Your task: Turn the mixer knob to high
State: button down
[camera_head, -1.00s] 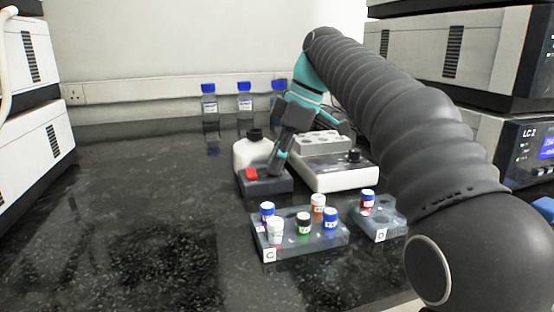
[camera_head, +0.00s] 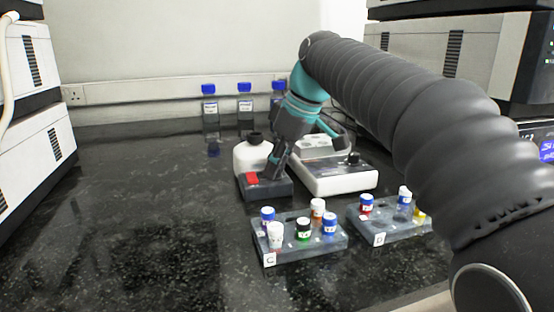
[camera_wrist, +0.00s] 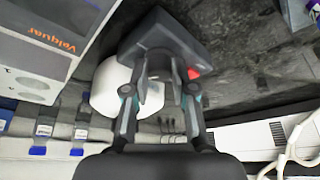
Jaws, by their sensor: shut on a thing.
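The mixer has a white body (camera_head: 248,157) with a black cup on top and a dark grey base (camera_head: 282,190) with a red switch (camera_head: 252,178). My gripper (camera_head: 270,176) reaches down onto the base, just right of the red switch. Its fingers are shut on the mixer knob, which they hide. In the wrist view my gripper (camera_wrist: 160,68) is at the dark base (camera_wrist: 190,38), with the red switch (camera_wrist: 194,73) to its right and the white body (camera_wrist: 112,90) at left. The knob's setting cannot be read.
A white device (camera_head: 340,180) with a black knob (camera_head: 354,158) stands right of the mixer. Rack C (camera_head: 330,247) and rack D (camera_head: 392,235) hold capped vials in front. Blue-capped bottles (camera_head: 245,110) stand behind. The bench at left is clear.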

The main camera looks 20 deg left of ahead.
jog(key=m+t+p, duration=0.1)
jog(key=m, duration=0.2)
jog(key=m+t+h+p, duration=0.1)
jog(key=m, duration=0.2)
jog(key=shift+s+r+p, duration=0.15)
jog(key=shift+p, duration=0.25)
jog(key=m+h+p, duration=0.1)
jog(key=m, duration=0.2)
jog(key=m+t+h+p, duration=0.1)
jog(key=m, duration=0.2)
jog(key=shift+a+p, duration=0.1)
jog(key=shift+p, duration=0.25)
jog(key=shift+f, duration=0.2)
jog(key=c, duration=0.9)
grip_release()
jog(key=shift+c, duration=0.2)
jog(key=shift+r, duration=0.1)
jog(key=v, duration=1.2)
jog(key=shift+s, duration=0.15)
jog(key=shift+a, duration=0.1)
